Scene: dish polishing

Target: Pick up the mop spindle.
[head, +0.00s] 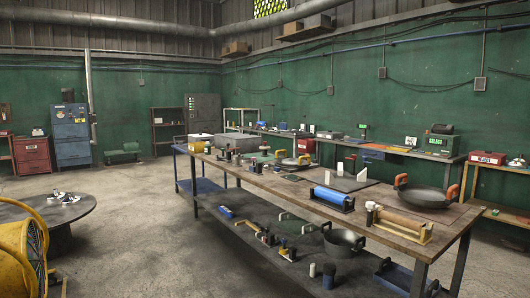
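Neither of my grippers is in view. A long workbench (290,194) runs from the middle back to the right front. Near its front right end a brown roller (403,223) lies in a low wooden stand, with a pale knob (370,206) at its left end. A blue roller (332,197) in a similar low frame lies further left. Either could be the mop spindle; I cannot tell which from this distance. Both rest on the bench top, apart from each other.
A dark pan (426,195) with orange handles stands behind the brown roller. The lower shelf (240,240) holds a pot (344,243) and several tools. A yellow fan (22,250) and a round dark table (75,207) stand at left. The floor (145,220) between is open.

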